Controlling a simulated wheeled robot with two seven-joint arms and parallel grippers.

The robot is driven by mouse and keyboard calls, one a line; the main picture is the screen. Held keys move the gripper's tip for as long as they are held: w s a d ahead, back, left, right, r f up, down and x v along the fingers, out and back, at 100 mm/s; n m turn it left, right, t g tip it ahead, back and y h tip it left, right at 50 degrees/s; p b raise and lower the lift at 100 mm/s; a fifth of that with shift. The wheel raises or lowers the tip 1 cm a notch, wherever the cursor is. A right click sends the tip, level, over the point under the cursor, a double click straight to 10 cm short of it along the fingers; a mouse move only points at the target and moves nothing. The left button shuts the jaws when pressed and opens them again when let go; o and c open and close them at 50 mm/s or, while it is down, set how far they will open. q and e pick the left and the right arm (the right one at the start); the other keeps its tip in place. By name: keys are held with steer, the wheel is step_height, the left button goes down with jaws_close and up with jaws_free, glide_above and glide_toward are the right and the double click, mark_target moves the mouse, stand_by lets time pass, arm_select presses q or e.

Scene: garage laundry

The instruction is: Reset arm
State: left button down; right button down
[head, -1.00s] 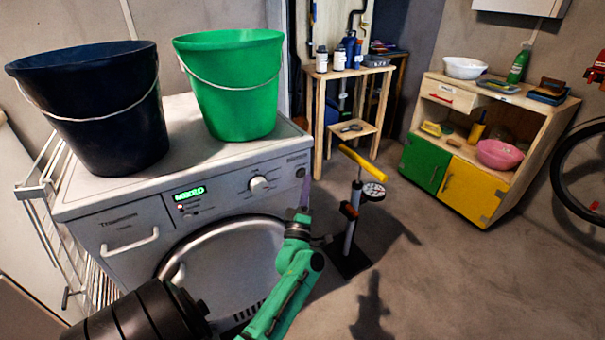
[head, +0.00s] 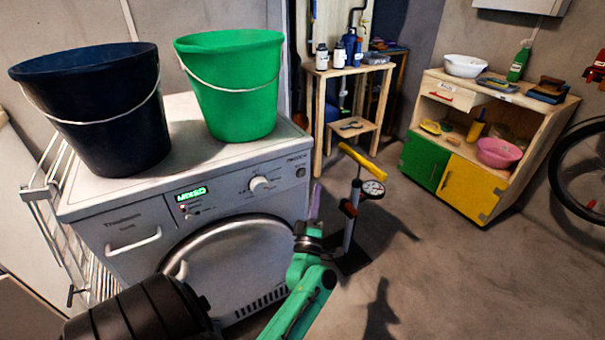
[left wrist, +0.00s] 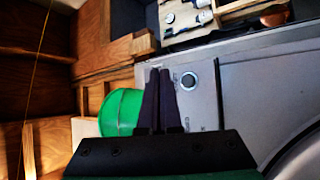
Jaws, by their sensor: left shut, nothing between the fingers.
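My left gripper (head: 315,203) is in front of the right edge of the washing machine (head: 120,237), near its upper right corner. Its slim dark fingers are shut together and empty, pointing up in the head view. In the left wrist view the two closed fingers (left wrist: 159,98) lie side by side, with the machine's knob (left wrist: 188,81) just right of them and the green bucket (left wrist: 121,112) to the left. My left forearm is green and comes in from the bottom. My right gripper does not show.
A dark blue bucket (head: 95,115) and a green bucket (head: 232,95) stand on the machine. A floor pump (head: 352,215) stands close behind my left gripper. A wooden cabinet (head: 480,145) and bicycle wheel (head: 580,175) are at right. The floor at lower right is clear.

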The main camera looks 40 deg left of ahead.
arm_select(q)
steer(key=shift+f, duration=0.1)
stand_by(0.6)
